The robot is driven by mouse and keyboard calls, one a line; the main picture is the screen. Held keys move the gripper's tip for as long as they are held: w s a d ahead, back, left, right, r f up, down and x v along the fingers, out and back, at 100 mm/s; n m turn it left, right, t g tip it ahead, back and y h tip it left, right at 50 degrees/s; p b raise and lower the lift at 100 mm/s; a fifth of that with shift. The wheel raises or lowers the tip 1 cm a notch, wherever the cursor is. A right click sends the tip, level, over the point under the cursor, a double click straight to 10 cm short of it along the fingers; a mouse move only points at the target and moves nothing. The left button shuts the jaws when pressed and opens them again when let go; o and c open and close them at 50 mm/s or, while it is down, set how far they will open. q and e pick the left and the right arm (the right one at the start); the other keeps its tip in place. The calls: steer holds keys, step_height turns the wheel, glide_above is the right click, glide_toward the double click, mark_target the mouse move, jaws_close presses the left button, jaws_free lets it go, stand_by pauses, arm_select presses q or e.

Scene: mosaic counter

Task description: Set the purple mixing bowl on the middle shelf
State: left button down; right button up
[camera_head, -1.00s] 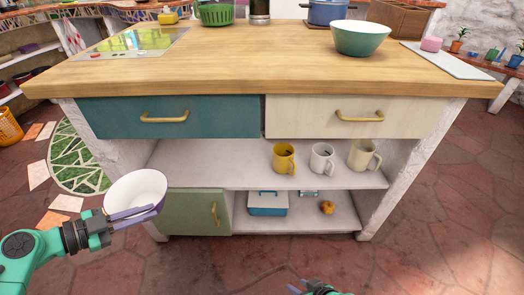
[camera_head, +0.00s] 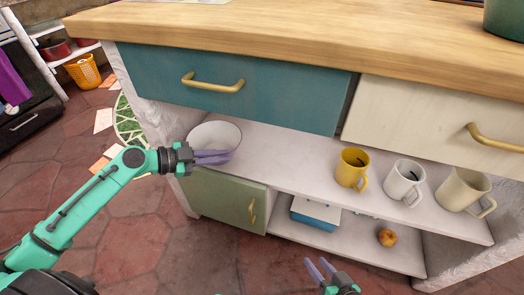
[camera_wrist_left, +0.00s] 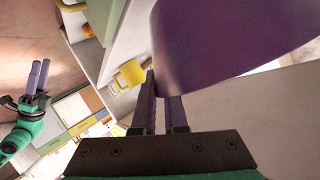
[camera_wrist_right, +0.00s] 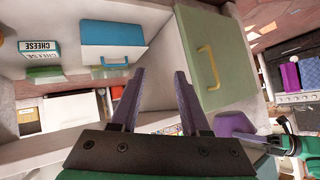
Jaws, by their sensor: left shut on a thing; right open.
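The purple mixing bowl (camera_head: 214,134), pale inside, is upright at the left end of the middle shelf (camera_head: 285,168), below the teal drawer. In the left wrist view the purple bowl wall (camera_wrist_left: 225,40) fills the upper right, beside my left gripper (camera_wrist_left: 160,100). The bowl also shows at the right in the right wrist view (camera_wrist_right: 232,125). I cannot tell whether its base touches the shelf. My right gripper (camera_head: 320,268) is open and empty, low in front of the cabinet; its spread fingers show in its wrist view (camera_wrist_right: 160,72).
A yellow mug (camera_head: 351,168), a white mug (camera_head: 402,180) and a cream mug (camera_head: 461,188) stand on the right of the middle shelf. The shelf is clear between bowl and yellow mug. The teal drawer (camera_head: 225,85) overhangs it. A green door (camera_head: 222,198) is below.

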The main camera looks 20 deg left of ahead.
arm_select(q)
steer(key=x, duration=0.4)
steer(key=b+x, duration=0.1)
steer(key=x, duration=0.2)
steer(key=b+x, duration=0.1)
steer(key=x, duration=0.3)
steer(key=shift+w+d+r, duration=0.25)
steer(key=shift+w, duration=0.05)
arm_select(e)
steer(key=shift+s+a+f+m+t+y, duration=0.1)
steer(key=shift+a+f+m+t+y, duration=0.25)
steer(key=shift+a+f+t, duration=0.65)
steer(key=shift+r, duration=0.1)
arm_select(q)
steer(key=c, duration=1.3)
jaws_free()
steer(key=shift+f, duration=0.15)
steer(key=o, duration=0.3)
steer(key=shift+o, duration=0.2)
